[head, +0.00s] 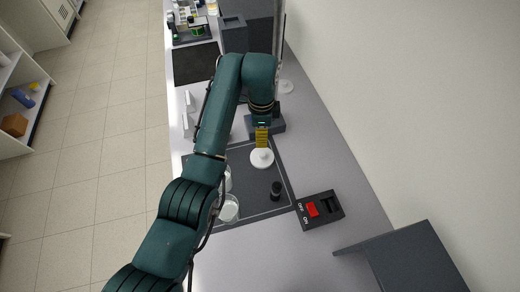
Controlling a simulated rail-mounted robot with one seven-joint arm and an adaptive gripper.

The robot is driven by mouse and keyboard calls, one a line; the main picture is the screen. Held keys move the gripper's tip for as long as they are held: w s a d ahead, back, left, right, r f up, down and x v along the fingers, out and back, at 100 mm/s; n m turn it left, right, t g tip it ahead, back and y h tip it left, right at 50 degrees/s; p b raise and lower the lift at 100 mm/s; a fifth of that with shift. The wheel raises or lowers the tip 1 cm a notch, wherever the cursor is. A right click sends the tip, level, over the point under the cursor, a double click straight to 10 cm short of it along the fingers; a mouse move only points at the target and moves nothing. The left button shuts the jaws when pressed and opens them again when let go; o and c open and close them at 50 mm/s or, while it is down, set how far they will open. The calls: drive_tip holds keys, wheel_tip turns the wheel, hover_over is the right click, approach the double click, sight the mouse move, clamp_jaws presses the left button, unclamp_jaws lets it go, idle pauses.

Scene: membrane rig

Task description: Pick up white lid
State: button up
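A round white lid (262,159) with a raised middle lies on the dark mat (262,212). My gripper (262,146) has yellow fingers and points down at the lid's middle, with its tips at or just above it. I cannot tell whether the tips touch the lid or whether the fingers are open or shut. The fingers hide part of the lid's centre.
White cups (229,209) stand left of the lid, partly behind my arm. A small black cylinder (275,190) stands on the mat. A switch box (320,209) with a red switch is at the right. A dark stand (415,262) is at the lower right.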

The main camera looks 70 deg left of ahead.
hover_over(262, 154)
drive_tip(key=f, duration=0.7)
drive_tip(key=shift+s+d+f, duration=0.1)
drive_tip(key=shift+s+f, duration=0.1)
drive_tip(key=shift+f, duration=0.05)
drive_tip(key=f, duration=0.3)
drive_tip(key=f+b, duration=0.1)
drive_tip(key=f, duration=0.1)
drive_tip(key=shift+w+f, duration=0.25)
drive_tip(key=shift+f, duration=0.1)
drive_tip(key=c, duration=1)
